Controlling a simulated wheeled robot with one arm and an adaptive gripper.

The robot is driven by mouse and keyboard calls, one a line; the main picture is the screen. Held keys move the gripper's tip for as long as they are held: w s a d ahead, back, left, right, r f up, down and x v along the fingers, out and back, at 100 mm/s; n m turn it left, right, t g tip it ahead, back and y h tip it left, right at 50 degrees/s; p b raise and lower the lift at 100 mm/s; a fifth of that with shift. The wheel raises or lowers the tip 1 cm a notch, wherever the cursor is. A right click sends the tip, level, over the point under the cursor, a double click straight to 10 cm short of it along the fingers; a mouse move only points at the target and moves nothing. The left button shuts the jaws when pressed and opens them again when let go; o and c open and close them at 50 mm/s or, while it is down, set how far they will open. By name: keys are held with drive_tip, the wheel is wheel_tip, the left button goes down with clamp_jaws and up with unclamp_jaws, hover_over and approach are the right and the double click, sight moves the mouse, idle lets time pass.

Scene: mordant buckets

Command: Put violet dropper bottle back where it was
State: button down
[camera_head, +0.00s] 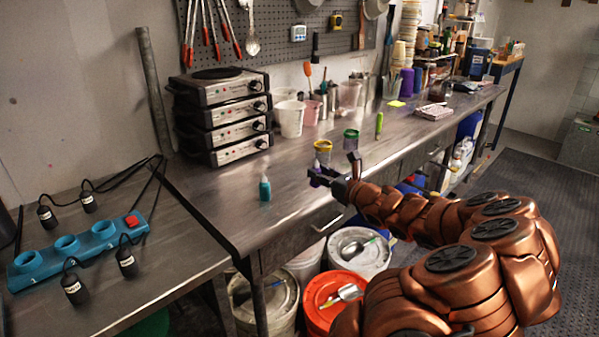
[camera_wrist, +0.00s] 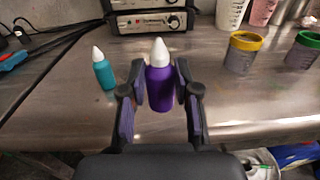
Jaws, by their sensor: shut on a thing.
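A violet dropper bottle (camera_wrist: 159,87) with a white pointed cap stands upright between my gripper's fingers in the wrist view. My gripper (camera_wrist: 160,92) is shut on its sides. In the head view my gripper (camera_head: 328,178) is over the front part of the steel bench (camera_head: 222,205), and only a bit of violet shows at its fingers. A teal dropper bottle (camera_head: 265,188) stands on the bench to the left of my gripper; it also shows in the wrist view (camera_wrist: 104,72). Whether the violet bottle touches the bench is not clear.
A yellow-rimmed cup (camera_head: 323,152) and a green-rimmed cup (camera_head: 351,140) stand behind my gripper. Stacked hot plates (camera_head: 222,115) are at the back left. A blue power strip (camera_head: 80,243) lies on the left table. Buckets (camera_head: 336,292) stand below the bench's front edge.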

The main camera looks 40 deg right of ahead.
drive_tip(key=w, duration=0.3)
drive_tip(key=w+d+p, duration=0.1)
drive_tip(key=w, duration=0.2)
drive_tip(key=w+d+f, duration=0.1)
drive_tip(key=w, duration=0.3)
drive_tip(key=shift+w, duration=0.1)
drive_tip(key=shift+d+f+p, duration=0.1)
drive_tip(key=shift+f+p, duration=0.25)
drive_tip(key=shift+f, duration=1.4)
drive_tip(key=shift+f, duration=0.15)
drive_tip(key=c, duration=0.8)
unclamp_jaws()
drive_tip(key=shift+c, duration=0.2)
drive_tip(key=s+b, duration=0.1)
drive_tip(key=s, duration=1.1)
drive_tip(key=shift+a+r, duration=0.2)
drive_tip(key=shift+a, duration=0.25)
